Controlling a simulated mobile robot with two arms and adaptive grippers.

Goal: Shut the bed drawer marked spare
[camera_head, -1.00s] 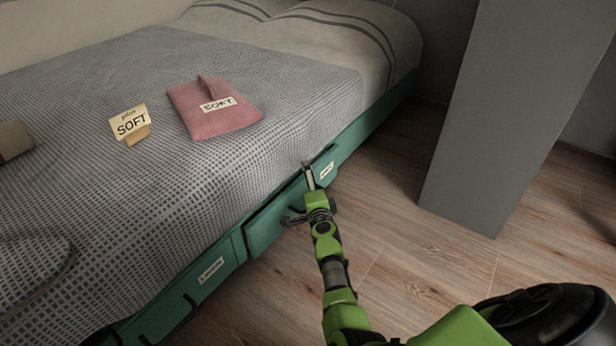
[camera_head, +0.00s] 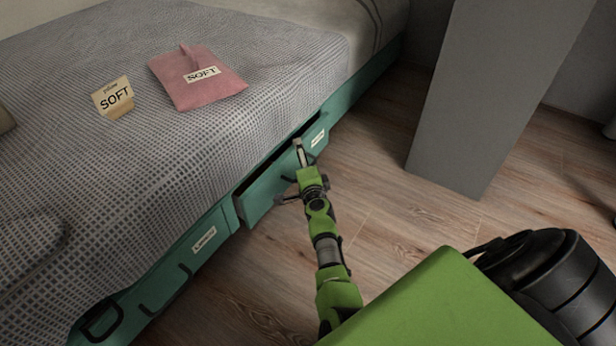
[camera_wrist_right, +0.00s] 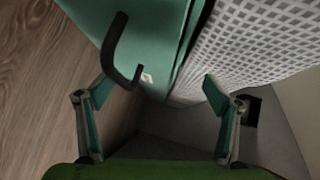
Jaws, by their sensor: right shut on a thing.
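The bed drawer (camera_head: 268,193) is a teal front in the bed's side. It stands partly pulled out, with a dark gap behind its top edge. A small pale label (camera_head: 317,138) sits near its far end; its writing is too small to read. My right gripper (camera_head: 302,163) is at the drawer front near the label. My left gripper is not in view.
A nearer teal drawer (camera_head: 170,268) with a label and dark handle looks flush with the bed. A grey upright panel (camera_head: 480,90) stands at the right. Wood floor (camera_head: 400,215) is clear between.

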